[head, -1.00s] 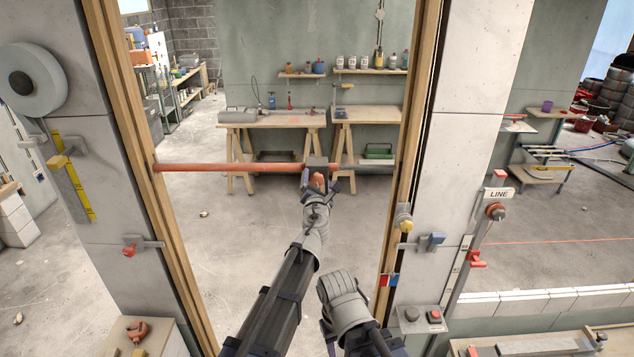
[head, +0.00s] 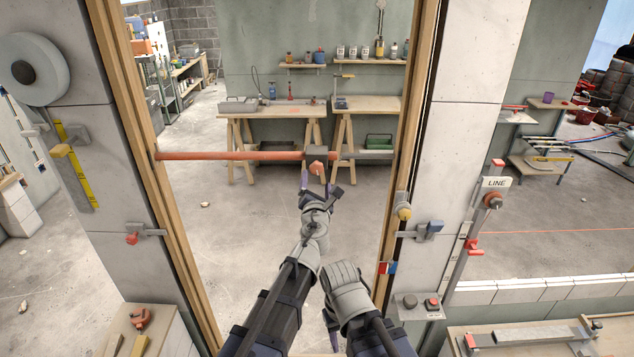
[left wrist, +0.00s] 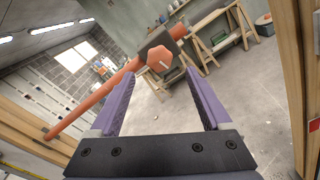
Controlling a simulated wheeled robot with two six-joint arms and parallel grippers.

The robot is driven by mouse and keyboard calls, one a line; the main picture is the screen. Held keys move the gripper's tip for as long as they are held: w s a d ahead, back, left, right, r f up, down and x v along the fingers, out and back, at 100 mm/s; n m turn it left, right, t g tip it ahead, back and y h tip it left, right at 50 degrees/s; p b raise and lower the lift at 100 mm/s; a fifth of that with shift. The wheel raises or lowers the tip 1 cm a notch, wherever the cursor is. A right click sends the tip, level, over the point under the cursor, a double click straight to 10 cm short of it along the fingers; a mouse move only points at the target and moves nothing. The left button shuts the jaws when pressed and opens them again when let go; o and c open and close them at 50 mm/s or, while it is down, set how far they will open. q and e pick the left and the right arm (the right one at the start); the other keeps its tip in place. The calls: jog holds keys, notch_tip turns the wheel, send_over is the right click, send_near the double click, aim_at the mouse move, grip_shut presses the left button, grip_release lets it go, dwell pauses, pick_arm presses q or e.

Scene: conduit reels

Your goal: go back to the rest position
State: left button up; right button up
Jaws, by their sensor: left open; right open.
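My left gripper (head: 316,186) is open in the middle of the doorway, just below and in front of an orange hexagonal knob (head: 317,167). The knob sits on a grey block on a red-orange bar (head: 230,156) that spans the wooden frame. In the left wrist view the knob (left wrist: 161,59) shows beyond the two purple fingertips (left wrist: 160,76), with nothing held between them. My right gripper (head: 332,330) is low in the head view, beside the left forearm. Only a purple finger of it shows clearly; the rest is hidden behind its own wrist.
Wooden posts (head: 400,150) flank the opening close to both arms. Workbenches (head: 270,108) stand beyond the doorway.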

pick_arm(q)
jog(key=s+a+f+n+g+y, duration=0.25)
jog(key=s+a+f+n, duration=0.35)
jog(key=n, duration=0.4)
jog(key=s+a+f+n+g+y, duration=0.1)
jog(key=s+a+f+n+g, duration=0.25)
jog(key=a+n, duration=0.45)
jog(key=s+a+f+n+g+y, duration=0.2)
jog(key=s+a+f+n+g, duration=0.3)
jog(key=n, duration=0.6)
jog(key=s+d+f+n+g+h, duration=0.2)
jog(key=s+f+n+g+h, duration=0.1)
jog(key=s+n, duration=0.35)
jog(key=s+d+f+n+g+h, duration=0.1)
jog(key=s+f+n+g+h, duration=0.25)
jog(key=s+n, duration=0.3)
jog(key=s+d+f+m+y+b, duration=0.2)
jog(key=s+d+f+b, duration=0.3)
jog(key=d+f+b, duration=0.3)
jog(key=d+f+m, duration=0.1)
jog(key=d, duration=0.2)
jog(key=shift+s+b, duration=0.35)
jog(key=shift+s, duration=0.05)
